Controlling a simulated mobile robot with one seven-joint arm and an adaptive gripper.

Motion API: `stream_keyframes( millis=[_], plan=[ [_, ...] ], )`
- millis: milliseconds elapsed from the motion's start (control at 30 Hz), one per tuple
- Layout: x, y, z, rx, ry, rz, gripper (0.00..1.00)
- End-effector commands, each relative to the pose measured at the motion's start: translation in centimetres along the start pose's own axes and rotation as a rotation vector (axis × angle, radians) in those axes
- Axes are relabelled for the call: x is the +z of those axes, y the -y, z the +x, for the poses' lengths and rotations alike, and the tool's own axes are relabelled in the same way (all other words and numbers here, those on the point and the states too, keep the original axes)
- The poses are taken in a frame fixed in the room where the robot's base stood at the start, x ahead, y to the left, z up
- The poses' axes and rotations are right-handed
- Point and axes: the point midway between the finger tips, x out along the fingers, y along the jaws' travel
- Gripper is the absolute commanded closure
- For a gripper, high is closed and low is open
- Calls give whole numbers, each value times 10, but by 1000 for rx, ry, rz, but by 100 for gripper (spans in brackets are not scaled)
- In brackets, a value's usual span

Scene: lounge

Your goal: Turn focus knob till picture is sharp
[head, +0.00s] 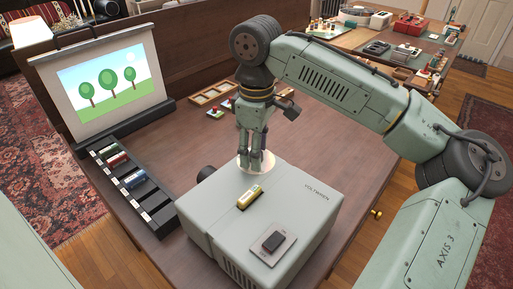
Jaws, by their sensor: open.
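The grey-green projector (265,223) stands on the brown table, its black lens (207,173) facing the screen. The screen (104,83) shows three green trees under a blue sky with a sun; their edges look clear at this size. My gripper (255,163) points down at the projector's far edge, fingers apart, in front of or around a pale round disc (241,161). I cannot tell whether the fingers touch the disc, or whether it is the focus knob. A yellowish slide (250,196) sticks up from the projector's top.
A black rack (151,209) with several slides lies along the table's left side. Wooden trays (210,94) and small items lie behind my gripper. A dark switch (273,241) sits on the projector's near top. Bare table (325,139) shows right of my gripper.

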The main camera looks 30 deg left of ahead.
Motion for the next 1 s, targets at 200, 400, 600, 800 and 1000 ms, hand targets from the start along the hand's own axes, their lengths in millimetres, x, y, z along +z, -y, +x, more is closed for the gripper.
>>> stream_keyframes(
  millis=[200,400,600,800,1000],
  plan=[
    [0,0,-1,0,0,0,52],
    [-1,0,-25,1,-2,0,52],
    [-1,0,-69,2,-3,1,52],
    [0,0,-104,3,2,3,52],
    [0,0,-119,1,1,1,52]
  ],
)
